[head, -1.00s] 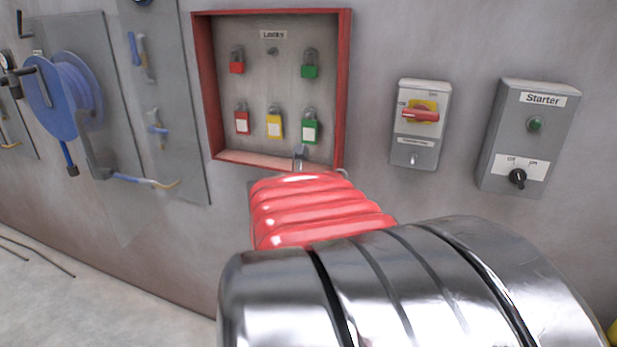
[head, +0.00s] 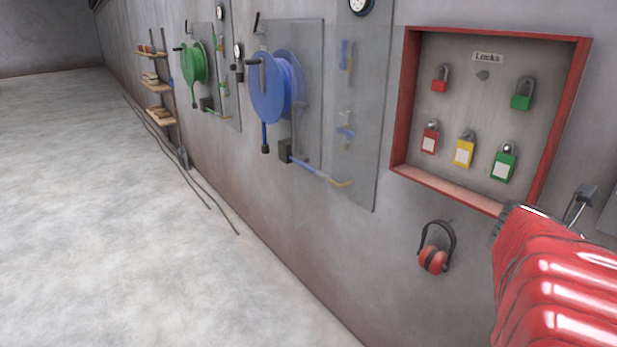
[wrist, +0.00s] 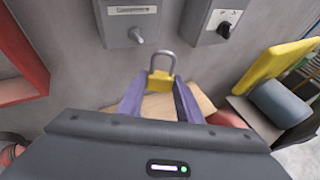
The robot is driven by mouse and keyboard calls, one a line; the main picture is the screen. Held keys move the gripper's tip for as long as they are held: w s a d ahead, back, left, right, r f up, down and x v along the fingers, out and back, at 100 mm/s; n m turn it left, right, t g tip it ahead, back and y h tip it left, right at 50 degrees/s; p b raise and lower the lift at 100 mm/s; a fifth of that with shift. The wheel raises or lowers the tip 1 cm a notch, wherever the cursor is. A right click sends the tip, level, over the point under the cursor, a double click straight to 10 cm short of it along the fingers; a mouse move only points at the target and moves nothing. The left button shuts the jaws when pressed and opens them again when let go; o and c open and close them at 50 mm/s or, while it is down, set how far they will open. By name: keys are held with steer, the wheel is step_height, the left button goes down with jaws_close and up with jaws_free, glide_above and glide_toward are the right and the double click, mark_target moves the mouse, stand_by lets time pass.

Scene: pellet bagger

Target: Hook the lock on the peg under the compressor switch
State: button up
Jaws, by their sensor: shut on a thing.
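A yellow padlock (wrist: 160,82) with a grey shackle is between the two fingers of my gripper (wrist: 158,90) in the wrist view, shackle pointing up. My gripper is shut on the lock body. The compressor switch box (wrist: 128,14) is at the top of the wrist view, cut off by the edge. Its peg (wrist: 137,36) sticks out below the label, above and slightly left of the shackle. The shackle and the peg look apart.
The starter box (wrist: 212,22) is right of the switch. A red-framed lock board (head: 399,100) holds several padlocks; its top middle peg (head: 483,75) is bare. Red ear defenders (head: 434,250) hang below it. A yellow panel (wrist: 272,66) stands at right. Floor at left is mostly clear.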

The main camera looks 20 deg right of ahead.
steer(key=shift+d, duration=0.1)
steer(key=w+d, duration=0.1)
steer(key=d, duration=0.6)
steer(key=shift+w+d+f, duration=0.15)
steer(key=shift+w+f, duration=0.2)
steer(key=shift+w+d+f, duration=0.15)
steer(key=shift+d+f, duration=0.15)
steer(key=shift+d, duration=0.2)
stand_by(0.6)
steer(key=shift+d+f, duration=0.1)
steer(key=shift+f, duration=0.05)
stand_by(0.4)
steer(key=shift+d+f, duration=0.1)
steer(key=shift+d, duration=0.05)
steer(key=o, duration=1.1)
steer(key=shift+r, duration=0.2)
steer(key=shift+w, duration=0.1)
